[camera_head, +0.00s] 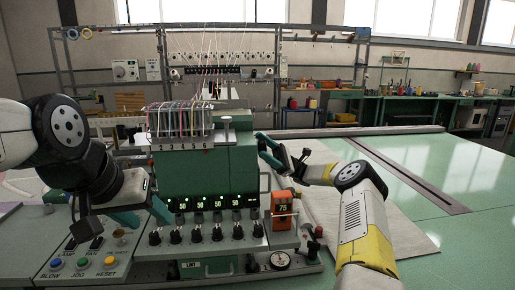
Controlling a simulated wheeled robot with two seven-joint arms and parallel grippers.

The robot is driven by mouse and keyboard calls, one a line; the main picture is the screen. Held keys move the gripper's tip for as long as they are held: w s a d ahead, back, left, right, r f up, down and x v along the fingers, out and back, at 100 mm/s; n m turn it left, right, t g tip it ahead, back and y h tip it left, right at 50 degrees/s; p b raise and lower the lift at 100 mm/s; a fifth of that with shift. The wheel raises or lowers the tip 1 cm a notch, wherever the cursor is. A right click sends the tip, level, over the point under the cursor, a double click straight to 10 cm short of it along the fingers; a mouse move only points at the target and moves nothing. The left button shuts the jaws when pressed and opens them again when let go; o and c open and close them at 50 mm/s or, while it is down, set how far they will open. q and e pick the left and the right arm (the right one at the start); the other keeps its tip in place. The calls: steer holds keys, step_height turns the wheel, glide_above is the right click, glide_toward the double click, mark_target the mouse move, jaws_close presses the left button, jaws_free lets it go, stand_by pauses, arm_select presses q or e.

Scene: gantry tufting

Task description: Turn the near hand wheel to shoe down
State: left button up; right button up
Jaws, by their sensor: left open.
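The green tufting machine head (205,165) stands in the middle, with a row of black knobs (195,235) along its front. A round white-faced dial with a dark centre (279,260) sits at its lower right. I cannot tell which part is the near hand wheel. My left gripper (143,214) is open and empty, left of the knob row and in front of the machine's left side. My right gripper (264,147) is beside the upper right side of the head, its fingers seeming apart with nothing seen between them. I cannot tell whether it touches the head.
An orange counter (282,203) reading 75 and a red knob (319,232) are at the machine's right. A button panel (85,255) is at the lower left. The green table (415,160) to the right has a dark rail (410,175) and pale cloth (400,243).

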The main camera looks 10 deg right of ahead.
steer(key=v, duration=0.7)
steer(key=shift+w+d+f, duration=0.15)
steer(key=shift+d+f, duration=0.1)
stand_by(0.4)
steer(key=shift+d, duration=0.1)
